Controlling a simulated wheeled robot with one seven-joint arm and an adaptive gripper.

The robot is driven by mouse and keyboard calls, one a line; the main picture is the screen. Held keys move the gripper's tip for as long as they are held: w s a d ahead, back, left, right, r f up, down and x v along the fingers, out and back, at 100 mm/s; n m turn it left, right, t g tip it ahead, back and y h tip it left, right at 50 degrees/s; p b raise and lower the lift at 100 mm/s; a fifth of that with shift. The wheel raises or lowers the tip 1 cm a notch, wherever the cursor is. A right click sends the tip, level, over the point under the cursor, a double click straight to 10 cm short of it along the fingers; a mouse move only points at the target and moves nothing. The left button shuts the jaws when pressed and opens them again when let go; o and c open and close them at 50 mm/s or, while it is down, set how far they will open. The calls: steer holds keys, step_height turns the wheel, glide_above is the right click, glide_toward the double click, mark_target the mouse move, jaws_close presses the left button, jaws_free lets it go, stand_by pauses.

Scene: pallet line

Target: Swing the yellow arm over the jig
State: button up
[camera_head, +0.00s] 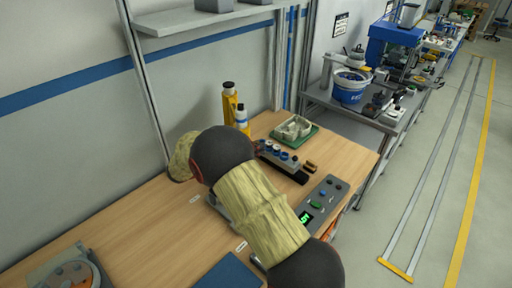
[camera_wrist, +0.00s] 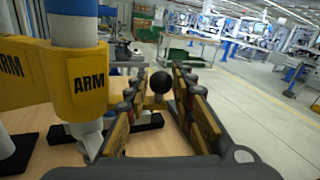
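A yellow arm (camera_wrist: 88,82) marked "ARM" sits as a collar on a white and blue post at the left of the wrist view. A black ball knob (camera_wrist: 161,82) on a yellow part shows between the fingertips of my gripper (camera_wrist: 157,88). The fingers are spread, with a visible gap on both sides of the knob; whether they touch it further in cannot be told. In the head view, yellow upright parts (camera_head: 230,104) stand behind my arm, which hides my gripper. I cannot make out the jig for certain.
The wooden bench (camera_head: 150,225) holds a button panel (camera_head: 322,203), a dark block with blue-topped parts (camera_head: 281,160) and a green tray (camera_head: 296,131). A round grey and orange device (camera_head: 72,276) is at the front left. The wall and shelf (camera_head: 205,18) stand behind.

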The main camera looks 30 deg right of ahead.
steer(key=shift+o, duration=1.5)
steer(key=shift+d, duration=0.15)
steer(key=a, duration=1.2)
steer(key=shift+w, duration=0.3)
